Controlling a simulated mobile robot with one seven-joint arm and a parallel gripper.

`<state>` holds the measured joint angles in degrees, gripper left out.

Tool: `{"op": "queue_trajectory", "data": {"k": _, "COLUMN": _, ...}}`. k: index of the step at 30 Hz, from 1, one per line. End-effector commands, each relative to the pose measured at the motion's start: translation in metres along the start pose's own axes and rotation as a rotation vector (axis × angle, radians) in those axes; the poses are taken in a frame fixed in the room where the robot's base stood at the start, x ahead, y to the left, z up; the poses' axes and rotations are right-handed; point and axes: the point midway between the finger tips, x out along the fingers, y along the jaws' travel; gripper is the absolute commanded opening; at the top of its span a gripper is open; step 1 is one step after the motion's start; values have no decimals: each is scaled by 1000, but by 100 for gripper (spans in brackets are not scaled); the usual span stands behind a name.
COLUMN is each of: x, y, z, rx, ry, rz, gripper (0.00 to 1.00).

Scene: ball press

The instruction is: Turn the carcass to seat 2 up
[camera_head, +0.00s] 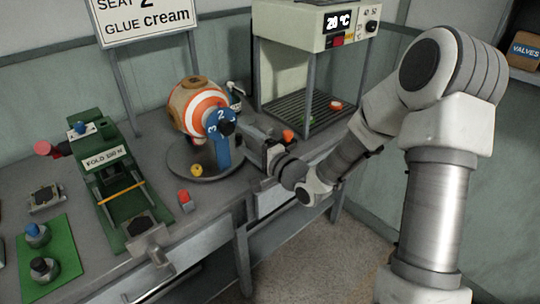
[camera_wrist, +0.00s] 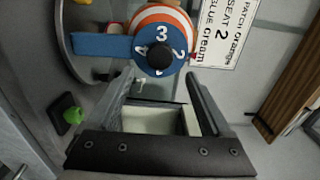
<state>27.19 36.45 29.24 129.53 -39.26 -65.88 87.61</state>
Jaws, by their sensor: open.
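The carcass (camera_head: 200,105) is an orange and white striped ball with tan parts, held on a blue stand (camera_head: 222,155). The stand's blue numbered dial (camera_head: 213,122) has a black knob (camera_head: 228,128) at its centre. In the head view the 2 is near the top of the dial and the 3 is to its left. The wrist view shows the dial (camera_wrist: 178,62) with 2 on the side away from the blue post. My gripper (camera_head: 246,130) is beside the dial; its spread fingers (camera_wrist: 160,78) point toward the knob (camera_wrist: 160,54), with nothing visibly held between them.
A grey round base (camera_head: 178,172) carries the stand and a yellow piece (camera_head: 196,170). A green press (camera_head: 110,170) stands left; a heated cabinet (camera_head: 310,40) with a rack stands behind right. A sign reading seat 2, glue cream (camera_head: 145,18) is behind. A red-topped piece (camera_head: 185,200) is in front.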

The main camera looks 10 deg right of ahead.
Motion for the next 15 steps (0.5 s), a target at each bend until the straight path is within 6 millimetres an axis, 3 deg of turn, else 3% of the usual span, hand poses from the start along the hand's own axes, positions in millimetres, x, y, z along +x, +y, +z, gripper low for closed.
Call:
{"op": "queue_trajectory", "data": {"k": 6, "x": -55, "y": -1, "z": -1, "rx": 2, "ry": 4, "rz": 2, "gripper": 84}}
{"op": "queue_trajectory", "data": {"k": 15, "x": -96, "y": 0, "z": 0, "rx": 1, "ry": 1, "rz": 0, "gripper": 84}}
